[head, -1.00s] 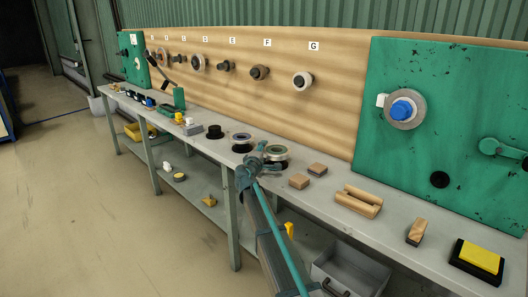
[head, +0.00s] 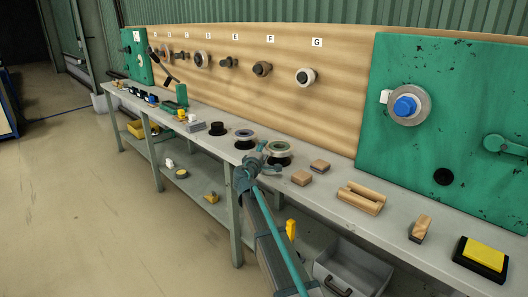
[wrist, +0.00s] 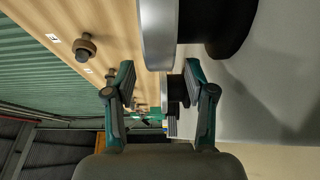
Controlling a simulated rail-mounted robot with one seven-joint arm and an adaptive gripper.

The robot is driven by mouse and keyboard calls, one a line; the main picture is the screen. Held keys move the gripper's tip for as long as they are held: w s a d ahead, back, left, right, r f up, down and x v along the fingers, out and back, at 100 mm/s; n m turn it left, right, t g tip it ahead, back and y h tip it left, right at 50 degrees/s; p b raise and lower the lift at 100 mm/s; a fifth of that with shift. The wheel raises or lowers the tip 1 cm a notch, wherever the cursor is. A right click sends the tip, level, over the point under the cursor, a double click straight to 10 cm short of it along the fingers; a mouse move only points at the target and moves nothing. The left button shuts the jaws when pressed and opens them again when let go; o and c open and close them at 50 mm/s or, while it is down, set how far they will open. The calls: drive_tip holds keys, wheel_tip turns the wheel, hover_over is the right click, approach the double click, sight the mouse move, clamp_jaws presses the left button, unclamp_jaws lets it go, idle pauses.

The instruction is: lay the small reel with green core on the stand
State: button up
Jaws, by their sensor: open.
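A grey-rimmed reel with a greenish core (head: 278,147) lies flat on a black base on the bench in the head view. My gripper (head: 265,162) is just in front of it and partly covers it. In the wrist view a large grey rim, apparently this reel (wrist: 157,35), stands above the fingers with its black base beside it. My gripper (wrist: 160,92) is open there, with nothing held between its fingers. A second reel with a purplish core (head: 244,137) lies farther left. A black stepped round piece (head: 216,128) stands beyond it; I cannot tell which piece is the stand.
Wooden blocks (head: 301,178), a wooden cradle (head: 361,198) and a yellow-topped black box (head: 482,257) stand along the bench to the right. The wooden board (head: 340,75) with lettered pegs and a green panel (head: 445,120) rise behind. A grey bin (head: 348,272) sits below.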

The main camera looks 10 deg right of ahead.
drive_tip(key=shift+v, duration=1.4)
drive_tip(key=v, duration=1.2)
drive_tip(key=shift+d, duration=0.1)
